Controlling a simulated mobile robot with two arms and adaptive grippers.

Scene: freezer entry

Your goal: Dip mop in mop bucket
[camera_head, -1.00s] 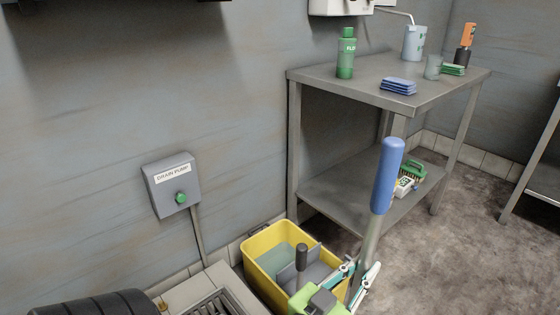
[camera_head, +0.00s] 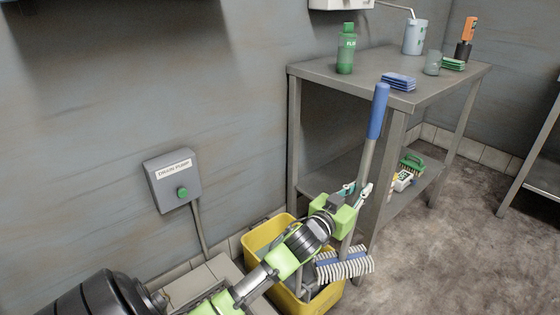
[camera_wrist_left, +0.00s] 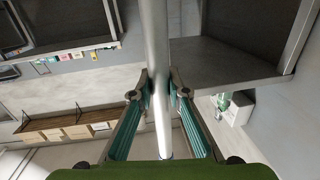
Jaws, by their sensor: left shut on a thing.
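The mop has a blue grip (camera_head: 378,112) on a grey metal pole and a white-and-blue striped head (camera_head: 343,265). My left gripper (camera_head: 355,192) is shut on the pole below the blue grip. The pole (camera_wrist_left: 155,60) also runs between the fingers (camera_wrist_left: 160,98) in the left wrist view. The mop is slightly tilted, its head low at the right side of the yellow mop bucket (camera_head: 262,226). I cannot tell whether the head touches the bucket rim. My left arm hides much of the bucket's inside. My right gripper is out of view.
A metal table (camera_head: 430,90) with a lower shelf stands close behind the mop; it holds a green bottle (camera_head: 346,50) and blue cloths (camera_head: 398,82). A drain pump box (camera_head: 173,182) is on the wall at left. The floor at right (camera_head: 450,265) is clear.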

